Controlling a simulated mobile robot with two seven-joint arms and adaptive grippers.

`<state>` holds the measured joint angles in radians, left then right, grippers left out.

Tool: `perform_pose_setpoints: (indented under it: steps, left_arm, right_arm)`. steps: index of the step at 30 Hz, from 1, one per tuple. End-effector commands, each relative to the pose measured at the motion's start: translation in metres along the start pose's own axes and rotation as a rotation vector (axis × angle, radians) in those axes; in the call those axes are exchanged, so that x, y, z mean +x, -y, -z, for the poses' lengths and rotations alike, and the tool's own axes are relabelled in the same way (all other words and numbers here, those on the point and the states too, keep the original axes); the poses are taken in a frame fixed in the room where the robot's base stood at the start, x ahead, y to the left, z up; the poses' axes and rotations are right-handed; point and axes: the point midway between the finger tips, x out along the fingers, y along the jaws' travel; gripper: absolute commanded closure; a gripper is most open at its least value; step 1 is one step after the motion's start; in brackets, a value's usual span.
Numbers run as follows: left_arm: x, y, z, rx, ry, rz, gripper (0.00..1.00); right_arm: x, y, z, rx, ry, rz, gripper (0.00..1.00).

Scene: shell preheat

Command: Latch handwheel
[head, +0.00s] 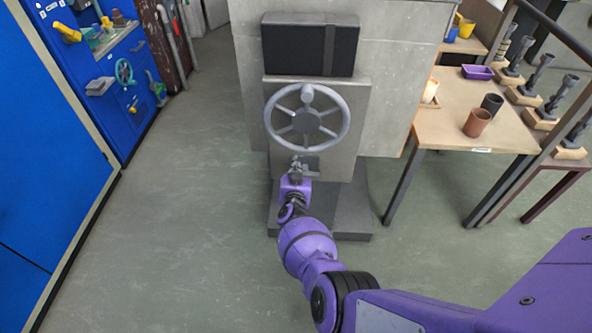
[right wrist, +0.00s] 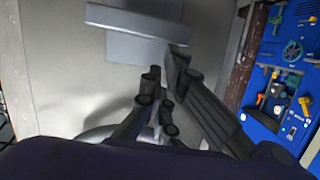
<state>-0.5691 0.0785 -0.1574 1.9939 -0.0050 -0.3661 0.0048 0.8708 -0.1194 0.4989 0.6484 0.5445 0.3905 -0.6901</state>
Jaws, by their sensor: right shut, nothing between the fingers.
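The grey spoked handwheel (head: 306,122) is mounted upright on a grey metal panel, with a knob at the top of its rim. Below the wheel, a small grey latch-like piece (head: 309,165) sticks out from the panel. My right gripper (head: 297,166) is shut and empty, just below the wheel and beside this piece. In the right wrist view, the dark fingers (right wrist: 166,75) point toward a pale grey bar and block (right wrist: 150,47); whether they touch cannot be told. My left gripper is in neither view.
A black panel (head: 283,46) sits above the wheel, and a dark plinth (head: 353,211) below. A wooden table (head: 450,113) with cups stands at the right. A blue tool board (head: 112,100) is at the left. The floor between is clear.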

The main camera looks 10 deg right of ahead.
Motion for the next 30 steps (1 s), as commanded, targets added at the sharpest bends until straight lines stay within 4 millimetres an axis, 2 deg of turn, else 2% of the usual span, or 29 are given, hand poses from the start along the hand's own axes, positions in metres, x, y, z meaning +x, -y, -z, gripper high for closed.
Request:
perform_pose_setpoints:
  steps: [7, 21, 25, 30]
  left_arm:
    - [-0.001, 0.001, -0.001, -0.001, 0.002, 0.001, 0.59]
    - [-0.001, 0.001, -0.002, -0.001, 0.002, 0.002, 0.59]
    - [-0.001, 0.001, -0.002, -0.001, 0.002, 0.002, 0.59]
    - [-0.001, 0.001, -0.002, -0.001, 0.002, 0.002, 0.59]
  right_arm:
    - [-0.024, -0.002, -0.001, 0.003, 0.000, -0.004, 1.00]
    - [-0.103, -0.001, -0.001, 0.000, 0.002, -0.002, 1.00]
    - [-0.114, -0.002, -0.001, 0.000, 0.001, -0.002, 1.00]
    - [-0.118, -0.001, 0.000, 0.000, 0.000, 0.000, 1.00]
